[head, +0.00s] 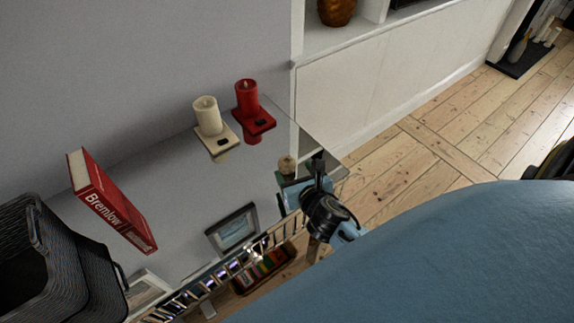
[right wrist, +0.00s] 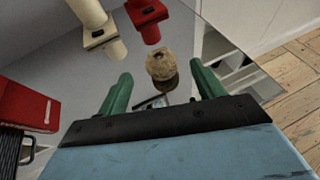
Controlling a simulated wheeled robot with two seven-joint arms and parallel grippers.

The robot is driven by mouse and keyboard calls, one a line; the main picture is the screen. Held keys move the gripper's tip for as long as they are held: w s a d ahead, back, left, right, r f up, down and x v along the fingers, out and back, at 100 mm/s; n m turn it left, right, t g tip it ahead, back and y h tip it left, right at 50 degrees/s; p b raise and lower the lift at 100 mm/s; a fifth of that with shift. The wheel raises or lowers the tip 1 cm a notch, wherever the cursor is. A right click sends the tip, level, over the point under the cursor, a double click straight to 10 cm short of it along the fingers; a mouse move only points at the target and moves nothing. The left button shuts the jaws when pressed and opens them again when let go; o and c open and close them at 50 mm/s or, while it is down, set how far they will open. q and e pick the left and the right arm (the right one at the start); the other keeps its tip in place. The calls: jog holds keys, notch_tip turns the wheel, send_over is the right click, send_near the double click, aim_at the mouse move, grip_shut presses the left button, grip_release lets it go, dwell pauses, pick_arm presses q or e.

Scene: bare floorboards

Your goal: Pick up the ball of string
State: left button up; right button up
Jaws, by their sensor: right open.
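The ball of string (head: 287,165) is a small tan ball resting on the shiny, mirror-like tabletop (head: 185,185), near its right end. In the right wrist view, the ball (right wrist: 163,62) shows beyond the fingertips, roughly midway between them, with its dark reflection just below it. My right gripper (head: 303,178) is just on the near side of the ball in the head view. Its two green fingers stand wide apart in the right wrist view (right wrist: 161,82), with nothing held between them. My left gripper is not in view.
A cream candle (head: 207,116) and a red candle (head: 246,97) stand on holders behind the ball. A red book (head: 110,205) and a black basket (head: 45,265) are at the left. Shelves and a picture frame appear reflected in the tabletop. Bare floorboards (head: 400,175) lie to the right.

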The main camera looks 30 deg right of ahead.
aim_at(284, 159)
jog(key=b+x, duration=0.1)
jog(key=x, duration=0.8)
jog(key=shift+w+f+b, duration=0.1)
jog(key=shift+f+b, duration=0.15)
jog(key=shift+b, duration=0.15)
jog(key=shift+c, duration=0.2)
jog(key=c, duration=1)
jog(key=shift+r, duration=0.1)
jog(key=shift+c, duration=0.2)
